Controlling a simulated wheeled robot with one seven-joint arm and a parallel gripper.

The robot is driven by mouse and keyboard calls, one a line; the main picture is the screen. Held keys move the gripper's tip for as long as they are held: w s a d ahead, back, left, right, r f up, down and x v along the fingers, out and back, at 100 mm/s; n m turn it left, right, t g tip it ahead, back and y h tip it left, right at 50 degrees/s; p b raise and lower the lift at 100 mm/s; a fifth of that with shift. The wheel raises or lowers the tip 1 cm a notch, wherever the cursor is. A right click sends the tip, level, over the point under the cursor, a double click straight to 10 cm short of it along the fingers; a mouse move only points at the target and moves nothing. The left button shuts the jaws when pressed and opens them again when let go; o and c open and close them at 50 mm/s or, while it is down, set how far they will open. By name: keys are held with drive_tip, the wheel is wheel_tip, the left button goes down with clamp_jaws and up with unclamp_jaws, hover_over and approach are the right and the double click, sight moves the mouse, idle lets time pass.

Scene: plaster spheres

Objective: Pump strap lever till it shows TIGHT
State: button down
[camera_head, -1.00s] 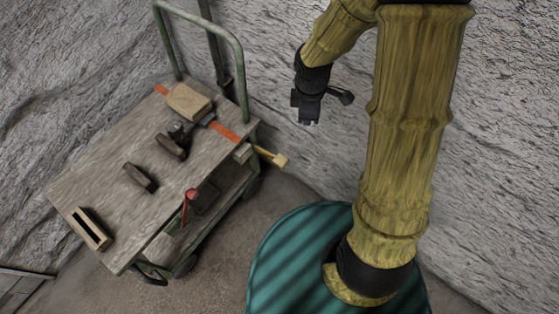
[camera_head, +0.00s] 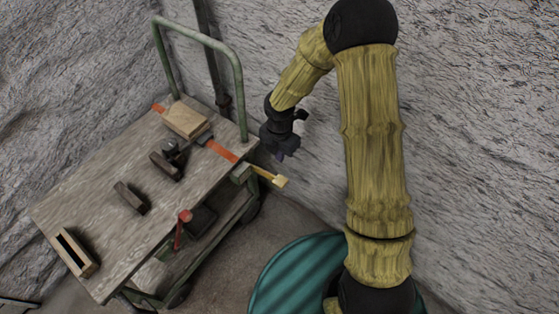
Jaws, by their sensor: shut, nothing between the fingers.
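A yellow lever with a pale knob (camera_head: 268,176) sticks out from this housing to the right, sloping slightly down. No TIGHT marking can be read. My gripper (camera_head: 284,156) is shut and empty. It appears just above the lever's knob in the picture, apart from it; the height gap is hard to judge.
The cart has a green push handle (camera_head: 240,95) near my gripper. Dark blocks (camera_head: 130,197) and a slotted wooden box (camera_head: 76,252) stand on its top. A red lever (camera_head: 181,230) is at its near side. A rough grey wall rises behind.

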sight(279, 180)
wheel_tip(279, 180, down, 13)
drive_tip(key=shift+r+b, duration=0.1)
drive_tip(key=shift+b, duration=0.85)
